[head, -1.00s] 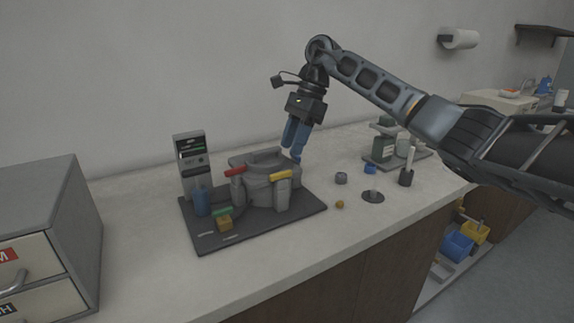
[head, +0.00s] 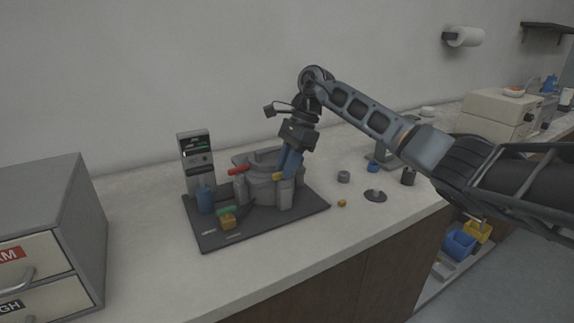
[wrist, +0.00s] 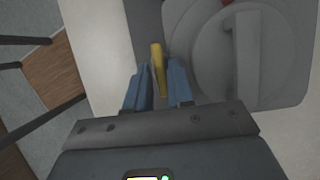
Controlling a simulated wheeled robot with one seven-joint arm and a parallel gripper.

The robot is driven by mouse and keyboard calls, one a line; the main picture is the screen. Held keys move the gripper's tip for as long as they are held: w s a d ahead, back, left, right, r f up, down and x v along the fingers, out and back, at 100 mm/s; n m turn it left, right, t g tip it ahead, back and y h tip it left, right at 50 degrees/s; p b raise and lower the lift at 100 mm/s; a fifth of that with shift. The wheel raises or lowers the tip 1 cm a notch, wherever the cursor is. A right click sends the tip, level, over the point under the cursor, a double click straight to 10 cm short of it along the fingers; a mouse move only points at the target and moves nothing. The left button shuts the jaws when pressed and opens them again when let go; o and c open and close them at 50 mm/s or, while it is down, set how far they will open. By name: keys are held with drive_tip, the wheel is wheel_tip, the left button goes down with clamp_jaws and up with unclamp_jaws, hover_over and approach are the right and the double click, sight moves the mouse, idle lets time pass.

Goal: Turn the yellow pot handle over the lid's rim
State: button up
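The yellow pot handle (head: 278,177) is on the front right of the grey mounting press (head: 262,190). In the wrist view the yellow handle (wrist: 158,68) lies lengthwise between the two blue fingers of my gripper (wrist: 162,80). The fingers stand apart, with a gap visible on the left side of the handle. The round grey lid (wrist: 245,50) shows to the right of the handle. In the head view my gripper (head: 286,172) is low at the press, and its fingers hide part of the yellow handle.
A red handle (head: 238,171), a green handle (head: 226,210) and a blue cylinder (head: 205,200) are on the press's dark base plate (head: 300,212). Small parts lie to the right, including a grey ring (head: 343,176). A drawer cabinet (head: 75,220) stands at the left.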

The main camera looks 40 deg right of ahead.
clamp_jaws()
drive_tip(key=shift+m, duration=0.3)
drive_tip(key=m, duration=0.1)
drive_tip(key=m+t+b, duration=0.1)
drive_tip(key=m, duration=0.1)
drive_tip(key=shift+s+m+t+h, duration=0.2)
drive_tip(key=shift+m+t+h, duration=0.1)
drive_tip(key=shift+h, duration=0.1)
drive_tip(key=m+h+b, duration=0.1)
drive_tip(key=m, duration=0.2)
drive_tip(key=shift+a+m+t, duration=0.15)
drive_tip(key=shift+m+t, duration=0.25)
drive_tip(key=shift+s+a+m+t+h+b, duration=0.15)
drive_tip(key=shift+m+h+b, duration=0.65)
drive_tip(key=shift+m, duration=0.85)
drive_tip(key=shift+w+a+m+t+h+b, duration=0.1)
drive_tip(key=shift+m+h+b, duration=0.3)
drive_tip(key=shift+m+b, duration=0.95)
drive_tip(key=shift+s+a+m+t+h+b, duration=0.15)
drive_tip(key=shift+m+h+b, duration=0.5)
drive_tip(key=shift+m, duration=1.25)
drive_tip(key=shift+w, duration=0.1)
drive_tip(key=shift+o, duration=1.7)
unclamp_jaws()
